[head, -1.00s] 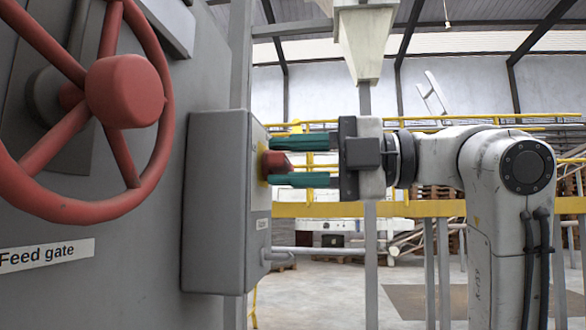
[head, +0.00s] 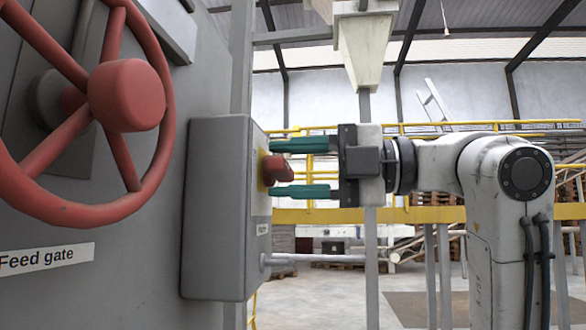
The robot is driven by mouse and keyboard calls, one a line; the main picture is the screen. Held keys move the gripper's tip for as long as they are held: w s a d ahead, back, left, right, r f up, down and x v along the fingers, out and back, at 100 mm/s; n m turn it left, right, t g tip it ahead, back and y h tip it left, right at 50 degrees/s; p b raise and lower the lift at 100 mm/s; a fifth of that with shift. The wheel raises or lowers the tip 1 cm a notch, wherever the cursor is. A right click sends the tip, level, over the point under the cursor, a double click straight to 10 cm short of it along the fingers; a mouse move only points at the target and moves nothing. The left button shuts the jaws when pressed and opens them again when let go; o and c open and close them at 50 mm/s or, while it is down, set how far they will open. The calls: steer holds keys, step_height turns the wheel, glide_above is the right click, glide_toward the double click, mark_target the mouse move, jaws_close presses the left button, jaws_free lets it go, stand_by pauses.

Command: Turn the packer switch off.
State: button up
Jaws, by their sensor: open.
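The packer switch is a red knob (head: 277,170) on a yellow plate (head: 262,167). It sticks out from the right-hand face of a grey control box (head: 217,200), seen nearly edge-on. My gripper (head: 282,168) reaches in from the right with its two green fingers level, one above the knob and one below. The fingers are open, with a visible gap to the knob on both sides. The knob sits between the fingertips. The switch's markings are too oblique to read.
A large red handwheel (head: 126,95) stands on the grey machine wall at left, above a "Feed gate" label (head: 46,258). A small lever or pipe (head: 290,258) sticks out from the box below the switch. Yellow railings (head: 400,215) run behind my arm.

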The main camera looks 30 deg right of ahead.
steer(key=b+v, duration=0.1)
steer(key=v, duration=0.9)
steer(key=shift+s+d, duration=0.25)
steer(key=shift+d, duration=0.05)
